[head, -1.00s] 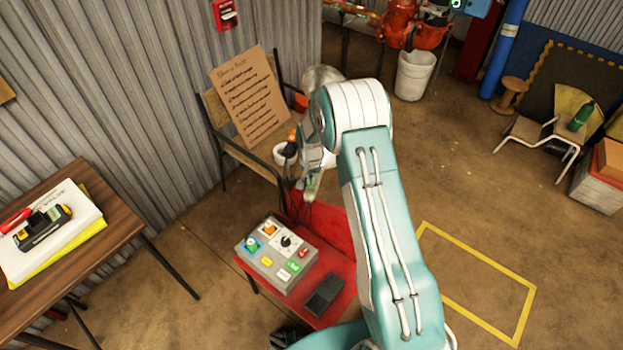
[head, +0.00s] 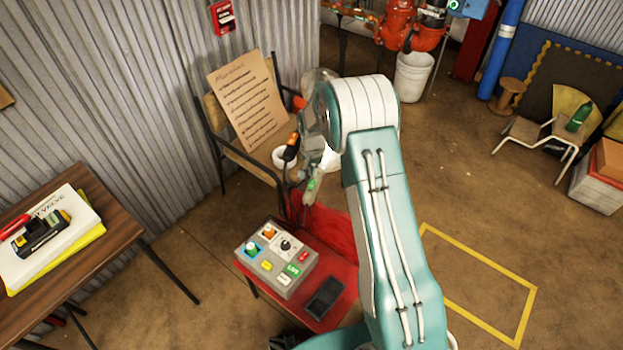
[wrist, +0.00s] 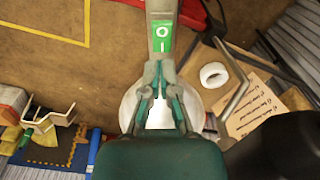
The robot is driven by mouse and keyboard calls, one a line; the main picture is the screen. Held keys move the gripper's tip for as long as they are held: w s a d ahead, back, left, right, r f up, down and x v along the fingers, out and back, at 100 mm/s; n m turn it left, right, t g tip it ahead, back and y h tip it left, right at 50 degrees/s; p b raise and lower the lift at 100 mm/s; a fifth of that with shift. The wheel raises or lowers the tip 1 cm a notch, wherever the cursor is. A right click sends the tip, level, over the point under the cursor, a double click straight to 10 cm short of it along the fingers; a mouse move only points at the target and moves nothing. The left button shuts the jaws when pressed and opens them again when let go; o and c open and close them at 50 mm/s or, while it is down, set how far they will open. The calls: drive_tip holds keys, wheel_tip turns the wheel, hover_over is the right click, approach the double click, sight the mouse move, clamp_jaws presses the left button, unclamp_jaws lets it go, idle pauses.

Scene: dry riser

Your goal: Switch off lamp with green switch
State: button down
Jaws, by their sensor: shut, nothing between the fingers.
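A green switch plate marked O and I (wrist: 162,38) sits on a narrow grey strip in the wrist view, just beyond my fingertips. It also shows small and green in the head view (head: 312,184), below the end of my arm. My gripper (wrist: 160,66) is shut and empty, its tips close to the lower end of the strip; I cannot tell whether they touch it. A round pale lamp head with a bright white centre (wrist: 160,113) lies behind my fingers and is partly hidden by them. In the head view my arm hides most of the lamp.
A grey control box (head: 275,262) with coloured buttons and a dark pad (head: 325,296) rest on a red table (head: 340,235). A chair holds a handwritten sheet (head: 250,100) and a white roll (wrist: 213,75). A wooden table (head: 110,235) stands left. Open floor lies right.

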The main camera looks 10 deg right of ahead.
sight(311, 185)
wheel_tip(311, 185, up, 10)
drive_tip(key=shift+s+a, duration=0.2)
drive_tip(key=shift+a, duration=0.2)
drive_tip(key=shift+a+f, duration=0.1)
drive_tip(key=shift+a, duration=0.1)
drive_tip(key=shift+w+d+m+g+y, duration=0.3)
drive_tip(key=shift+w+d+g+y, duration=0.2)
drive_tip(key=shift+w+d+g, duration=0.55)
drive_tip(key=shift+a, duration=0.1)
drive_tip(key=f, duration=0.4)
drive_tip(key=s+a+f, duration=0.1)
drive_tip(key=f, duration=0.4)
drive_tip(key=s+f, duration=0.1)
drive_tip(key=f, duration=0.3)
drive_tip(key=shift+s+a+f, duration=0.15)
drive_tip(key=shift+f, duration=0.15)
